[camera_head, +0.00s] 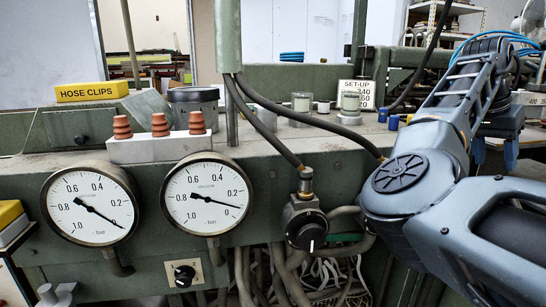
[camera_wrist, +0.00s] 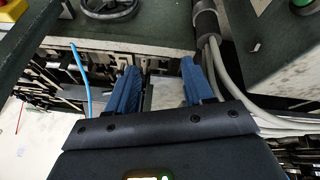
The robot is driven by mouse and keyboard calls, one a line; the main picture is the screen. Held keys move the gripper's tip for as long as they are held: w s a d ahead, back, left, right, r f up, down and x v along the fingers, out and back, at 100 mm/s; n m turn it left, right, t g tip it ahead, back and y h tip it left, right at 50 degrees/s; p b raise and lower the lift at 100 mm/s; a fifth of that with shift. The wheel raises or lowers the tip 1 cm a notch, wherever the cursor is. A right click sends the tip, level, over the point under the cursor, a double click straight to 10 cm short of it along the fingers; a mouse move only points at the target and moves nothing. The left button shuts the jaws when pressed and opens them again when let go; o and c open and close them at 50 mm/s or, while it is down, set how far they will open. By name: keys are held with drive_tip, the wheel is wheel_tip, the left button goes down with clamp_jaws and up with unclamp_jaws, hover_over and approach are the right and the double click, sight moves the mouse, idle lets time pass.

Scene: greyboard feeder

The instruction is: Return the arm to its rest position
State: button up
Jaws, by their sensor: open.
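My arm comes in from the right side of the head view and bends up and over toward the back right. My gripper (camera_head: 495,158) hangs at the far right of that view, its blue fingers pointing down beside the machine. In the wrist view my gripper (camera_wrist: 159,72) shows two blue fingers set well apart. Nothing is held between them. A dark green machine edge and pale metal parts lie beyond the fingertips, and I cannot tell how far off they are.
Two dials (camera_head: 90,205) (camera_head: 207,194) and a black-knobbed valve (camera_head: 305,229) with hoses face me. The wrist view shows a handwheel (camera_wrist: 109,8) and grey cables (camera_wrist: 228,75) near the gripper.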

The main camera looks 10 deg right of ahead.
drive_tip(key=s+d+f+n+t+h, duration=0.1)
drive_tip(key=s+d+f+n+h, duration=0.2)
drive_tip(key=f, duration=0.5)
drive_tip(key=s+d+f+n+t+h, duration=0.1)
drive_tip(key=s+d+f+t+h, duration=0.2)
drive_tip(key=f, duration=0.5)
drive_tip(key=s+a+f+n+t, duration=0.7)
drive_tip(key=s+a+f+n, duration=0.2)
drive_tip(key=a+f, duration=0.2)
drive_tip(key=s+a+f+n+t+y, duration=0.35)
drive_tip(key=s+a+y, duration=0.45)
drive_tip(key=s+a, duration=0.9)
drive_tip(key=s+a+r+m+y, duration=0.1)
drive_tip(key=s+a+r, duration=0.3)
drive_tip(key=s, duration=0.3)
drive_tip(key=s+a+r+m+y, duration=0.1)
drive_tip(key=s+a+r+y, duration=0.1)
drive_tip(key=s+a+r, duration=0.2)
drive_tip(key=s+a, duration=0.3)
drive_tip(key=shift+a+r, duration=0.3)
drive_tip(key=shift+r, duration=0.05)
